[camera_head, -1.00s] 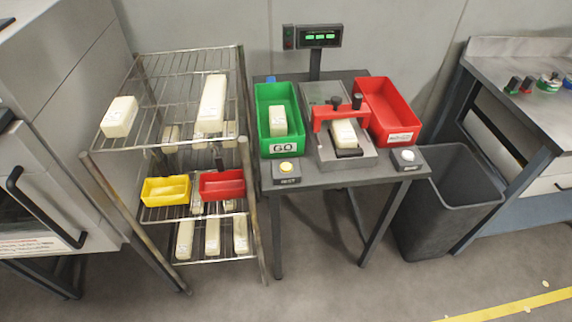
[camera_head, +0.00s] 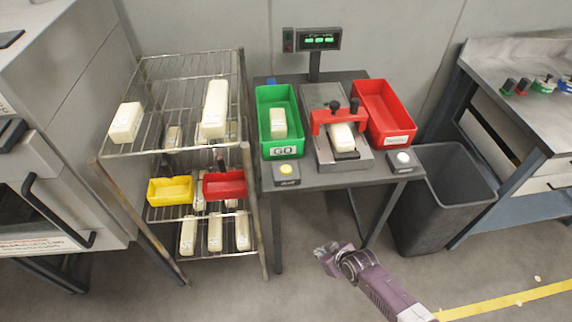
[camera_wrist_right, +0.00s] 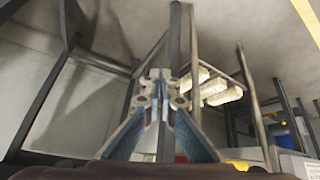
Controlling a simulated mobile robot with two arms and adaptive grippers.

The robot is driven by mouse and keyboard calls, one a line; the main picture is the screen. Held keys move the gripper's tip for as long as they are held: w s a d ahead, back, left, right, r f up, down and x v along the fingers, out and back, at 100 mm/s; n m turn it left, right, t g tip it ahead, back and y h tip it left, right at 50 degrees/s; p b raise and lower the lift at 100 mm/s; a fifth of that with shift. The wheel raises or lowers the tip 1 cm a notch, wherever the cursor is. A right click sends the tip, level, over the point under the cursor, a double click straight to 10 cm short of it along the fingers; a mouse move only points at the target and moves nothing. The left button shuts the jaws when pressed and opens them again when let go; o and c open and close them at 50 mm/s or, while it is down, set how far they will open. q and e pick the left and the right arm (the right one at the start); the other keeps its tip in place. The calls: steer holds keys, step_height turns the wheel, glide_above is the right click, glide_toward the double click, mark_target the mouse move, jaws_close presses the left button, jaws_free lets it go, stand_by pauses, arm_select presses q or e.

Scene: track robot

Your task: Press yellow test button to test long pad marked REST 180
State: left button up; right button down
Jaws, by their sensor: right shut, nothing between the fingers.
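The yellow test button (camera_head: 286,169) sits on a small dark box at the front left corner of the test table (camera_head: 330,181). A cream pad (camera_head: 342,136) lies in the test fixture under the red clamp frame (camera_head: 322,117). I cannot read a REST 180 mark on it. My right gripper (camera_head: 326,252) is in front of and below the table, low and to the right of the yellow button, touching nothing. In the right wrist view the right gripper (camera_wrist_right: 160,80) is shut and empty. My left gripper is in neither view.
A green GO bin (camera_head: 268,97) holding a pad and a red bin (camera_head: 372,92) flank the fixture. A white button (camera_head: 403,157) is at the right corner. A wire rack (camera_head: 140,149) stands left, a grey waste bin (camera_head: 455,215) right. A display (camera_head: 319,39) stands behind.

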mark_target(288, 170)
steer(key=w+a+r+n+y+p, duration=0.1)
steer(key=a+r, duration=0.3)
steer(key=r, duration=0.4)
steer(key=w+a+r+n+y+p, duration=0.1)
steer(key=w+a+r+n, duration=0.2)
steer(key=r, duration=0.5)
steer(key=w+a+r+n+y+p, duration=0.1)
steer(key=w+a+r, duration=0.3)
steer(key=r, duration=0.4)
steer(key=shift+a+n, duration=0.5)
steer(key=w+r+n, duration=0.1)
steer(key=r, duration=0.1)
steer(key=w+r+n, duration=0.1)
steer(key=r, duration=0.1)
steer(key=w+a+r+y+p, duration=0.1)
steer(key=r, duration=0.1)
steer(key=shift+r+n, duration=0.1)
steer(key=shift+n, duration=0.3)
steer(key=w+d+r+n+p, duration=0.1)
steer(key=w+d+r+n, duration=0.1)
steer(key=w+r, duration=0.2)
step_height(288, 170, up, 4)
steer(key=shift+d+f+n, duration=0.2)
steer(key=shift+f+n, duration=0.05)
steer(key=shift+n, duration=0.15)
step_height(288, 170, down, 8)
steer(key=b, duration=0.6)
steer(key=shift+w+f, duration=0.1)
steer(key=shift+f+b, duration=0.3)
steer(key=shift+b, duration=0.1)
